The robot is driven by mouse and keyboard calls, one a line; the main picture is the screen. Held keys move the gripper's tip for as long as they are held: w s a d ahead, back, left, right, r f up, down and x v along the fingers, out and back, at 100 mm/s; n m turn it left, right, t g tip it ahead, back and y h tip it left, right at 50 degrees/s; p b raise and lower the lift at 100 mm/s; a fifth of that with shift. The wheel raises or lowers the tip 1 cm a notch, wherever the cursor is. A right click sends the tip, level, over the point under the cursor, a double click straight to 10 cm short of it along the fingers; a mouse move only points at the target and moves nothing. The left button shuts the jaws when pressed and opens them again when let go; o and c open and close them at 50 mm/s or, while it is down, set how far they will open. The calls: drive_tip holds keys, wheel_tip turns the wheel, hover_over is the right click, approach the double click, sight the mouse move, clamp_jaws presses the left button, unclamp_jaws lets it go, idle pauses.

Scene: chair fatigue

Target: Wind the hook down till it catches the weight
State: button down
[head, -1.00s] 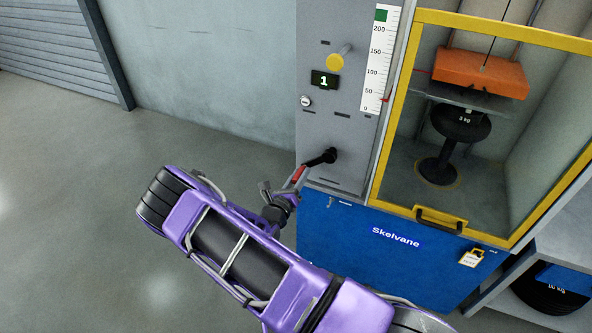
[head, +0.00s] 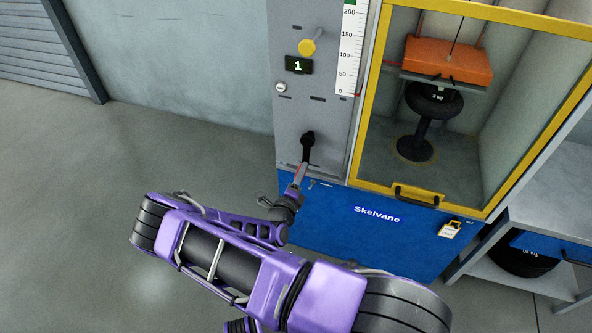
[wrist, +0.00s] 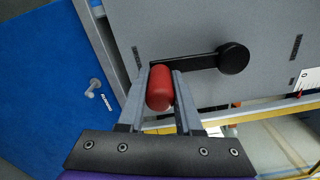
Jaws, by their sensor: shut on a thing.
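The crank (head: 308,142) on the grey panel is black, its arm pointing down. My gripper (wrist: 160,92) is shut on its red handle (wrist: 160,87), one finger on each side, in the wrist view. In the head view my gripper (head: 298,178) is below the crank hub.
A ruler scale (head: 350,45) has a red pointer near zero. A yellow knob (head: 307,47) and a display (head: 298,65) reading 1 sit above the crank. The blue lower cabinet (head: 350,225) is below. A shelf (head: 540,262) with black discs stands at right. Open floor lies left.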

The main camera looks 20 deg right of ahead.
drive_tip(key=shift+s+d+f, duration=0.15)
drive_tip(key=shift+s+d, duration=0.25)
drive_tip(key=shift+n, duration=0.3)
drive_tip(key=c, duration=0.6)
unclamp_jaws()
drive_tip(key=shift+w+a, duration=0.1)
drive_tip(key=shift+a, duration=0.15)
drive_tip(key=p+v, duration=0.1)
drive_tip(key=v, duration=1.6)
